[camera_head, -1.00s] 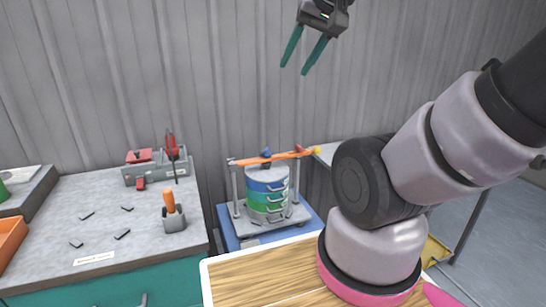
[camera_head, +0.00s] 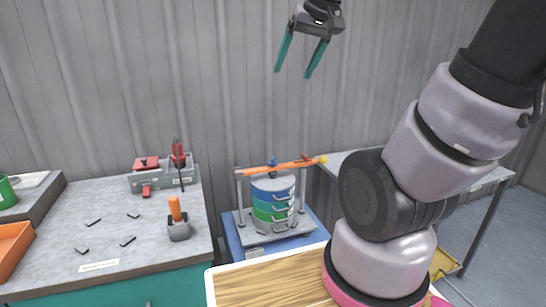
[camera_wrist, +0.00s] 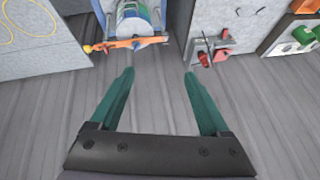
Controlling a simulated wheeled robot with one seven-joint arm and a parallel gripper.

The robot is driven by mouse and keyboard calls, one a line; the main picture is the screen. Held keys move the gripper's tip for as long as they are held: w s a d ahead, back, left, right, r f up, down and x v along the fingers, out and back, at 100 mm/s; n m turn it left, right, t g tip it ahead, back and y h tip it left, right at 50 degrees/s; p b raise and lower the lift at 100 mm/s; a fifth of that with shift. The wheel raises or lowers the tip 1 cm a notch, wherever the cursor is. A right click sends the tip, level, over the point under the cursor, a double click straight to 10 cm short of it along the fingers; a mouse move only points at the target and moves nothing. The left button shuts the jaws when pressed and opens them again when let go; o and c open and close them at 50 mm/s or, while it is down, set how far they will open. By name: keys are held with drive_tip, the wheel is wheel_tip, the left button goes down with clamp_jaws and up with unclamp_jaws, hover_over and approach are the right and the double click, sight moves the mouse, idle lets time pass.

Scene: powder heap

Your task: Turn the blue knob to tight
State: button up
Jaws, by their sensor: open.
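The small blue knob (camera_head: 273,162) sits on top of the orange clamp bar (camera_head: 262,169), above a stack of blue, green and white sieves (camera_head: 272,214) on a shaker. The bar spans two metal posts and has a yellow end at the right. In the wrist view the orange bar (camera_wrist: 122,44) lies ahead, left of centre, beyond the fingertips; the knob (camera_wrist: 137,45) is small and hard to make out there. My gripper (camera_head: 294,73) has teal fingers, open and empty, well above the bar and apart from it; it also shows in the wrist view (camera_wrist: 158,74).
A grey worktop (camera_head: 60,243) at left holds an orange-handled tool in a block (camera_head: 179,222), a rack with red tools (camera_head: 160,178) and several small dark pieces. A wooden board (camera_head: 250,284) lies in front. A corrugated wall (camera_head: 120,80) stands behind. Air around the gripper is clear.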

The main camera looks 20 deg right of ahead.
drive_tip(key=w+d+f+n+g, duration=0.1)
drive_tip(key=w+f+n+g, duration=0.2)
drive_tip(key=w, duration=0.7)
drive_tip(key=n+g+h, duration=0.2)
drive_tip(key=n+g, duration=0.1)
drive_tip(key=n, duration=0.8)
hover_over(273, 157)
wheel_tip(273, 157, down, 23)
wheel_tip(273, 157, down, 10)
drive_tip(key=shift+f, duration=0.1)
drive_tip(key=shift+c, duration=0.3)
